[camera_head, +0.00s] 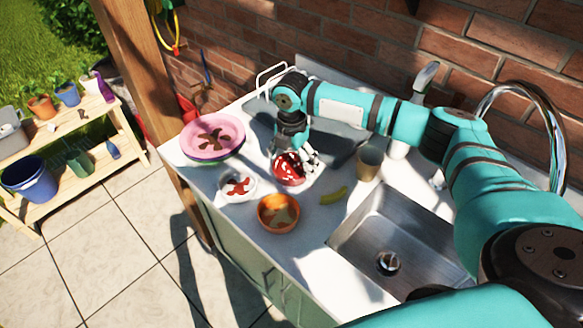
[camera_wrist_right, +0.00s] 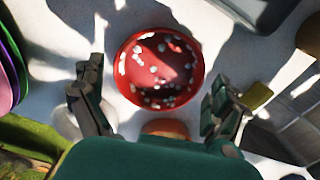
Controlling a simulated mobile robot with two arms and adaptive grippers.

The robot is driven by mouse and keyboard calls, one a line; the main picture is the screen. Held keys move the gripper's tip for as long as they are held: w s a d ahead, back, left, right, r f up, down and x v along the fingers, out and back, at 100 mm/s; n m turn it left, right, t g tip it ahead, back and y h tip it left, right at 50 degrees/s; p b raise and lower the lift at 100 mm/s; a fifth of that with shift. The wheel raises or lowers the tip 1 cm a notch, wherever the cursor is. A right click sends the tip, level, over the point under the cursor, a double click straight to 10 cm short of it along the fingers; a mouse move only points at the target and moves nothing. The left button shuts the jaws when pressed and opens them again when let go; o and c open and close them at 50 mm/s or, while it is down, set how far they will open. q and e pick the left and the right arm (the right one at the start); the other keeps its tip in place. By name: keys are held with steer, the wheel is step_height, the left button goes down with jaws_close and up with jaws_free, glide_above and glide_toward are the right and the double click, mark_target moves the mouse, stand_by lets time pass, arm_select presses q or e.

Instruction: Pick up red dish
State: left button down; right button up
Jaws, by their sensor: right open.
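The red dish (camera_head: 288,170) sits on the white counter in the head view, with white bits inside it. In the right wrist view the red dish (camera_wrist_right: 159,68) is round, and its white bits are scattered over the inside. My right gripper (camera_head: 300,160) is just above the dish and partly hides it. In the wrist view my right gripper (camera_wrist_right: 155,105) is open, one finger at each side, with the dish ahead of and between the fingers. The fingers do not visibly touch it. My left gripper is not in view.
A pink plate stack (camera_head: 213,135), a white bowl (camera_head: 237,186) and an orange bowl (camera_head: 278,212) stand left of and in front of the dish. A yellow item (camera_head: 333,195), a tan cup (camera_head: 368,163) and the sink (camera_head: 400,240) lie to the right.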

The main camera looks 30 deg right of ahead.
steer(key=shift+f, duration=0.9)
steer(key=shift+a+f, duration=0.1)
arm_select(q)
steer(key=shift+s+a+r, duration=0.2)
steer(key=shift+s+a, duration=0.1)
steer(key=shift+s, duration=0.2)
arm_select(e)
steer(key=c, duration=0.9)
